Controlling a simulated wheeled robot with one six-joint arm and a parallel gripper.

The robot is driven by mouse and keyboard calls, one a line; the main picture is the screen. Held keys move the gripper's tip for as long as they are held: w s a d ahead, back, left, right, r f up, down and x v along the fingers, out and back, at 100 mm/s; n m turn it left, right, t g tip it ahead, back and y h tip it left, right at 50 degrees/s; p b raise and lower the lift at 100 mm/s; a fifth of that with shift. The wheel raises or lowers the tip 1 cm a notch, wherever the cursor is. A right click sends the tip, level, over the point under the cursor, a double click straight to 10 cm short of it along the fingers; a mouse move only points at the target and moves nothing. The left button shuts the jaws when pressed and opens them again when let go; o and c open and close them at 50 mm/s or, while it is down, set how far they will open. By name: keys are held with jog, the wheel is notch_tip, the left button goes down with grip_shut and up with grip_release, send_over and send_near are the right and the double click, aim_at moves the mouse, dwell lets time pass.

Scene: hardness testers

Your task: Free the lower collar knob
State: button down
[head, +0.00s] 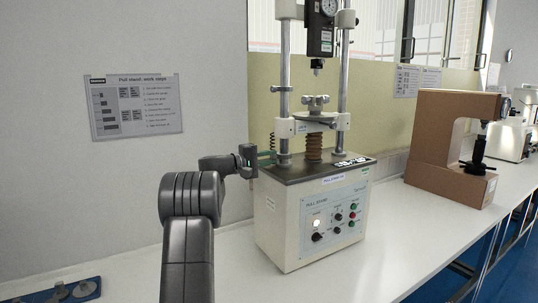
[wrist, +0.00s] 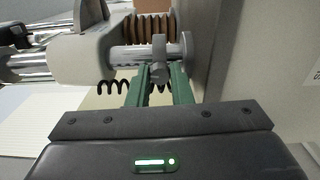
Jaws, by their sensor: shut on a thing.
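The pull stand (head: 312,220) is a white cabinet with two steel columns and a crosshead (head: 285,127) between them. The lower collar knob (wrist: 160,72) is a small grey knob on a collar (wrist: 159,48) around the left column, near its foot. My gripper (head: 267,158) reaches in from the left at the height of this collar. In the wrist view, the green fingers of my gripper (wrist: 160,80) are shut on the knob, one on each side. The fingers partly hide it. The head view is too small to show the knob clearly.
Another collar (head: 283,89) sits higher on the left column, above the crosshead. Brown bellows (head: 313,147) stand between the columns. A dark coiled cable (wrist: 118,87) hangs near the fingers. A brown tester (head: 440,140) stands to the right. The bench front (head: 385,255) is clear.

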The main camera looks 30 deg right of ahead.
jog(key=n+p, duration=0.2)
jog(key=n, duration=0.2)
jog(key=shift+r+n+p, duration=0.1)
jog(key=shift+n+p, duration=0.3)
jog(key=n+p, duration=0.3)
jog(key=n, duration=0.1)
jog(key=shift+n, duration=0.3)
jog(key=n+p, duration=0.5)
jog(key=n, duration=0.1)
jog(key=shift+n+p, duration=0.95)
jog(key=shift+n, duration=0.45)
jog(key=shift+f, duration=0.2)
jog(key=c, duration=1.3)
grip_release()
jog(key=shift+a, duration=0.1)
